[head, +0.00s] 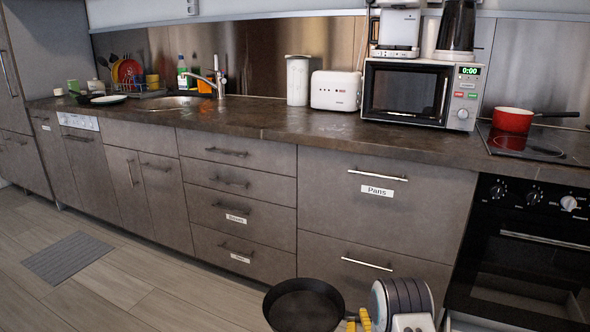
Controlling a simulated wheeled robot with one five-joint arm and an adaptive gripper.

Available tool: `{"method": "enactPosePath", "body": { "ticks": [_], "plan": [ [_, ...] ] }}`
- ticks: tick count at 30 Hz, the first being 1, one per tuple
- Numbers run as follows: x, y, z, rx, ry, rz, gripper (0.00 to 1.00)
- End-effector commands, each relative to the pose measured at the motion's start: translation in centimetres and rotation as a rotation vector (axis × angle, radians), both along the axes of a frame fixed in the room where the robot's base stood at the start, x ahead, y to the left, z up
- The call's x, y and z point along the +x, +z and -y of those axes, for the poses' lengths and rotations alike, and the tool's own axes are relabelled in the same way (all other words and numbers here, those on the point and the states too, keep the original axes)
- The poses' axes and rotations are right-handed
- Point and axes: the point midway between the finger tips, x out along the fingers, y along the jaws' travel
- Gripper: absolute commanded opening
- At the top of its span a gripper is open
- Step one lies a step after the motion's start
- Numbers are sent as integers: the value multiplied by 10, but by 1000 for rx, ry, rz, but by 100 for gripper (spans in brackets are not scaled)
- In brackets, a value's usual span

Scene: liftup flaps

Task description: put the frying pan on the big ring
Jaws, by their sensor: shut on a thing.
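A black frying pan (303,308) is at the bottom middle of the head view, held low in front of the drawers, its open side up. My gripper (354,318), with yellow fingers, is shut on the pan's handle at its right side; the handle is mostly hidden. The black hob (560,157) is set in the worktop at the far right. A ring outline (527,147) shows faintly on it; I cannot tell whether it is the big ring. A red pot (513,120) stands on the hob towards the back, its handle pointing right.
A microwave (405,92) stands on the worktop left of the hob, with a white toaster (335,90) beside it. The oven (530,250) is below the hob. A drawer labelled Pans (377,180) is shut. The floor (150,290) at left is clear apart from a grey mat (67,258).

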Motion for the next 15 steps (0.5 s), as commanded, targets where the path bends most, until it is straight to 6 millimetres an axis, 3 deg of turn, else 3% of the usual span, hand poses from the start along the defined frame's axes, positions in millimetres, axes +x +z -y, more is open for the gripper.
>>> {"method": "enactPosePath", "body": {
  "ticks": [1, 9, 15],
  "plan": [
    [1, 14, 3, 3, -6, 11, 0],
    [1, 41, 4, 3, -7, 10, 0],
    [1, 78, 4, 3, -7, 10, 0]
  ]
}}
